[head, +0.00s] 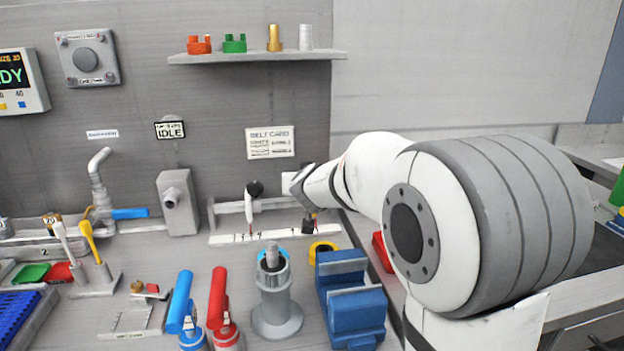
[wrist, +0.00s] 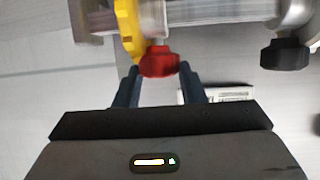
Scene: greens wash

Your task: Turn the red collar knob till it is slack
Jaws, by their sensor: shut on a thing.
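The red collar knob (wrist: 160,62) shows in the wrist view at top centre, just below a yellow piece (wrist: 130,30) on a grey bar (wrist: 215,14). My gripper (wrist: 160,70) has one dark finger on each side of the knob and is shut on it. The knob's far side is hidden. In the head view my gripper (head: 303,188) is at the right end of the bar, near the back wall. The red knob cannot be made out there.
A black knob (wrist: 285,52) hangs from the bar to the right in the wrist view. In the head view, a white scale strip (head: 270,234) lies below the bar. A grey post (head: 277,300), a blue block (head: 350,300) and a red-handled tool (head: 218,295) stand in front.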

